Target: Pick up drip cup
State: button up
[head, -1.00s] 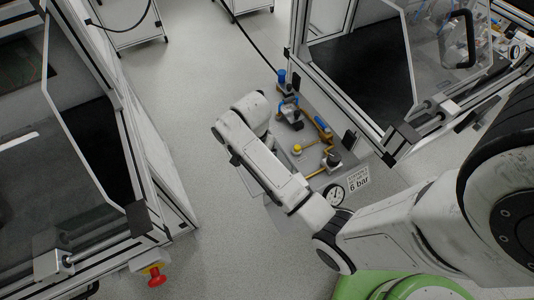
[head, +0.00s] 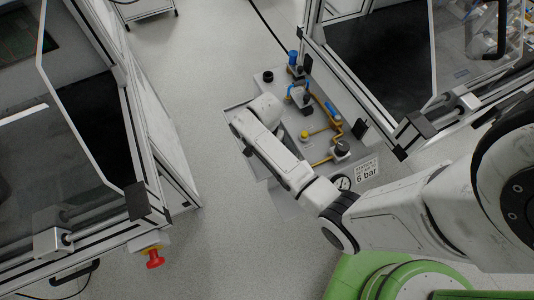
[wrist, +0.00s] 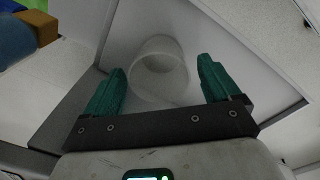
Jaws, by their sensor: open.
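The drip cup (wrist: 158,82) shows in the wrist view as a pale, whitish round cup on a light grey surface. My gripper (wrist: 161,67) is open, with one green finger on each side of the cup in the picture. There is a visible gap between the cup and both fingers, and I cannot tell how far below or ahead it sits. In the head view my arm reaches over the left side of the grey valve station, and the cup and fingers are hidden behind it.
Glazed frames stand at left and right. A red emergency button (head: 155,259) sits at lower left. Open floor lies between the frames.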

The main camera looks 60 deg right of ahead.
jog(key=shift+f, duration=0.6)
jog(key=shift+c, duration=0.5)
jog(key=c, duration=0.9)
